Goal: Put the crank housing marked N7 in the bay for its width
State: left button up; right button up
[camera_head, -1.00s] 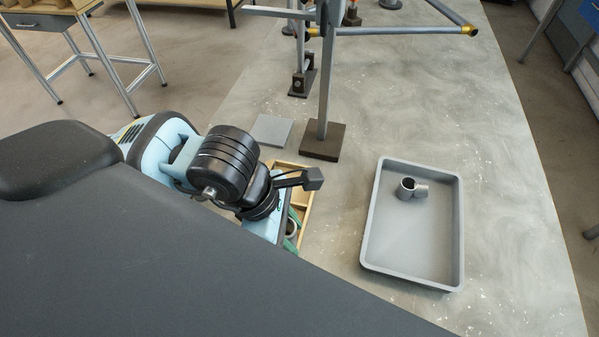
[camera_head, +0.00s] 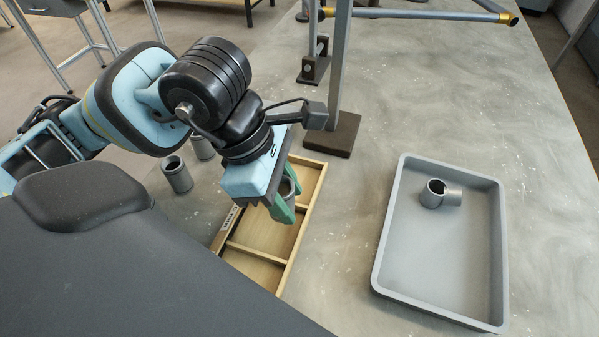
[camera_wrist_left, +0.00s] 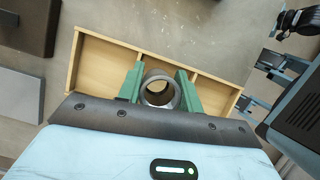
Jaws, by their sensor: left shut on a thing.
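My left gripper (camera_head: 284,207) has green fingers and is shut on a grey cylindrical crank housing (camera_head: 291,187). In the left wrist view the housing (camera_wrist_left: 160,91) shows as a round open ring between the fingers. The gripper holds it over the wooden tray (camera_head: 256,247), which dividers split into bays. Whether the housing touches the tray floor I cannot tell. I can read no N7 mark on it. The gripper and arm hide part of the tray. My right gripper is not in view.
A grey bin (camera_head: 414,262) on the right holds another grey housing (camera_head: 438,193) with a side stub. Two more housings (camera_head: 177,176) (camera_head: 202,147) stand left of the wooden tray. A post on a dark base (camera_head: 333,136) rises behind it. Table between tray and bin is clear.

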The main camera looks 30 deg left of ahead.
pick_arm(q)
jog(key=w+a, duration=0.1)
jog(key=w, duration=0.1)
jog(key=w+a, duration=0.1)
jog(key=w, duration=0.1)
jog(key=w+a, duration=0.1)
jog(key=w, duration=0.1)
jog(key=shift+w+a+f, duration=0.1)
jog(key=shift+w+f, duration=0.1)
jog(key=shift+w, duration=0.1)
jog(key=shift+w+a+f, duration=0.1)
jog(key=shift+w+a, duration=0.1)
jog(key=shift+w, duration=0.25)
jog(key=shift+w+a+f, duration=0.1)
jog(key=shift+w+f, duration=0.05)
jog(key=shift+w, duration=0.05)
jog(key=shift+f, duration=1.6)
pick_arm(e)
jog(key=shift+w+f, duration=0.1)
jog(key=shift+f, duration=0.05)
pick_arm(q)
jog(key=shift+f, duration=0.15)
jog(key=o, duration=1.1)
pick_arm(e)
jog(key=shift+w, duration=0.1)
